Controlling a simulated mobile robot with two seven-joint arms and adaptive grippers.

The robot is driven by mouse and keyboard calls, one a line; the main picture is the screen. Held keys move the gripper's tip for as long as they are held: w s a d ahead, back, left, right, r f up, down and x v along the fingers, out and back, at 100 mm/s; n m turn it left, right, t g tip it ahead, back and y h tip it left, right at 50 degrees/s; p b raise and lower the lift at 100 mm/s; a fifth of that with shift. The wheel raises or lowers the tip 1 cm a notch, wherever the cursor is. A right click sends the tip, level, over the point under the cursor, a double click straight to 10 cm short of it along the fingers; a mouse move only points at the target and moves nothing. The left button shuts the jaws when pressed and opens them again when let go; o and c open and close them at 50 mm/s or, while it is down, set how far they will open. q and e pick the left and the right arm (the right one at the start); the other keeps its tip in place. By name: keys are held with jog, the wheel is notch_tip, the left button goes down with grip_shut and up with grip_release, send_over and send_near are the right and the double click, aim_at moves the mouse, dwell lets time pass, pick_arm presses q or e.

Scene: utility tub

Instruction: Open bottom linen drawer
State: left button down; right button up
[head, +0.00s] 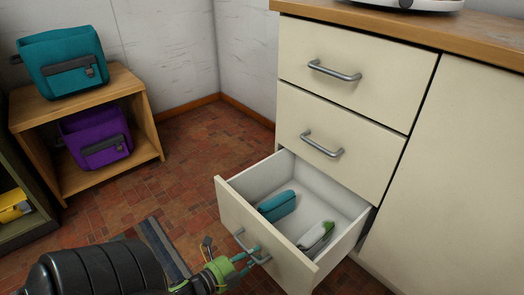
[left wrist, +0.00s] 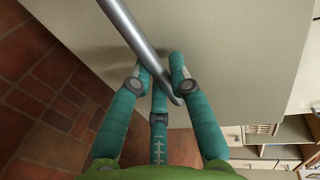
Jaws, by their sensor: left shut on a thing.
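The bottom drawer (head: 262,242) of the cream cabinet stands well pulled out. A teal item (head: 278,206) and a white and green item (head: 316,236) lie inside it. My left gripper (head: 257,254) is at the drawer's front, shut on its grey bar handle (head: 246,244). In the left wrist view the teal fingers (left wrist: 160,80) are around the metal bar (left wrist: 140,40), against the cream drawer front (left wrist: 225,50). My right gripper is not in view.
Two closed drawers (head: 350,88) are above the open one, and a cream panel (head: 455,180) is to the right. A wooden shelf (head: 150,118) with teal and purple bags stands at the left. A striped mat (head: 165,250) lies on the brick-patterned floor (head: 190,160).

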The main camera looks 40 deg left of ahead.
pick_arm(q)
jog(key=shift+s+a, duration=0.1)
jog(key=shift+s, duration=0.4)
jog(key=c, duration=1.1)
grip_release()
jog(key=v, duration=1.2)
